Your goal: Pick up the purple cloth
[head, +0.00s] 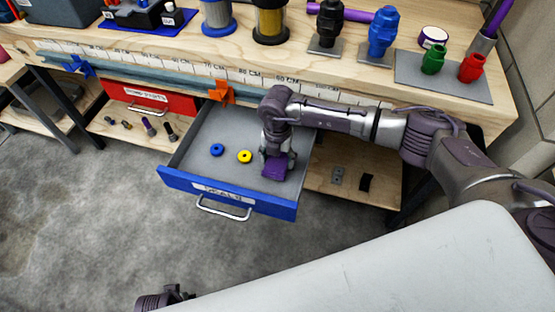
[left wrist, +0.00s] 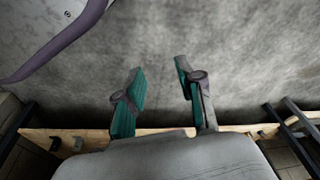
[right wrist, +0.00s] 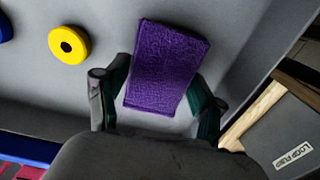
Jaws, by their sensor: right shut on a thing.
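The purple cloth (head: 277,167) is a small folded rectangle in the open blue drawer (head: 228,197). My right gripper (head: 273,152) reaches down into the drawer from above and is shut on the cloth. In the right wrist view the purple cloth (right wrist: 166,68) lies between the two fingers of my right gripper (right wrist: 158,95), with most of it showing beyond them. I cannot tell whether the cloth touches the drawer floor. My left gripper (left wrist: 161,95) is open and empty above the grey floor in its wrist view.
A blue ring (head: 217,150) and a yellow ring (head: 245,156) lie in the drawer left of the cloth. A closed red drawer (head: 148,98) is to the left. A lower shelf (head: 335,160) is at right.

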